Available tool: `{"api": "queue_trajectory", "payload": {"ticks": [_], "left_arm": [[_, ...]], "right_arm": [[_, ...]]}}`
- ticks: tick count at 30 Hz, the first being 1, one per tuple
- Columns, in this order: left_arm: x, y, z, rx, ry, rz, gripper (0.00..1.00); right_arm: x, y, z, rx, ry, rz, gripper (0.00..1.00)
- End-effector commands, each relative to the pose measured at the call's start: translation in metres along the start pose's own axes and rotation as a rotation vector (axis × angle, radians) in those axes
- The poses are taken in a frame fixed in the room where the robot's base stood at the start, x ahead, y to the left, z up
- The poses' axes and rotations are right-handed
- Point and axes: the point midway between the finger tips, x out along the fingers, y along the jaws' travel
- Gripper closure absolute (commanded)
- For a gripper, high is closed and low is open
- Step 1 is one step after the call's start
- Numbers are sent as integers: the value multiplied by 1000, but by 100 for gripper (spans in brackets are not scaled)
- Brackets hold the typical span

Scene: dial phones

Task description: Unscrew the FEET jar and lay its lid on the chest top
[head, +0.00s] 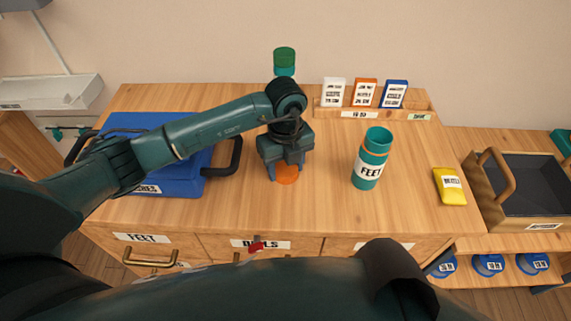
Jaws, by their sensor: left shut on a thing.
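The FEET jar (368,168) stands upright on the wooden chest top (320,215), right of the middle in the head view. It is teal with a white label and an orange band, and its teal top shows no orange lid on it. My left gripper (286,172) points down over the chest top, left of the jar and apart from it. It is shut on a round orange lid (287,177), partly hidden by the fingers. The lid is at or just above the wood; I cannot tell if it touches. My right gripper is not in view.
A blue case (150,125) lies at the left, under my left arm. A wooden rack (335,113) with small boxes and a green-topped container (284,57) stand at the back. A yellow packet (450,187) and a tray (490,205) are right. Bare wood surrounds the jar.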

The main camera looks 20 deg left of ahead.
Motion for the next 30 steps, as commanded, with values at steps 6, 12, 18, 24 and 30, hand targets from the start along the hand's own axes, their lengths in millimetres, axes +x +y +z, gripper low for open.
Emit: {"api": "queue_trajectory", "payload": {"ticks": [6, 12, 18, 24, 30], "left_arm": [[4, 0, 0, 0, 0, 0, 77], [3, 0, 0, 0, 0, 1, 35], [3, 0, 0, 0, 1, 1, 28], [-4, 0, 0, 0, 0, 0, 28], [-33, -1, 1, 2, -3, -4, 28]], "right_arm": [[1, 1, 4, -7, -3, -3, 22], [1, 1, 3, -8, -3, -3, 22], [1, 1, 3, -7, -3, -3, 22], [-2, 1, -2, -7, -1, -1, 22], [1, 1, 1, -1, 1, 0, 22]]}}
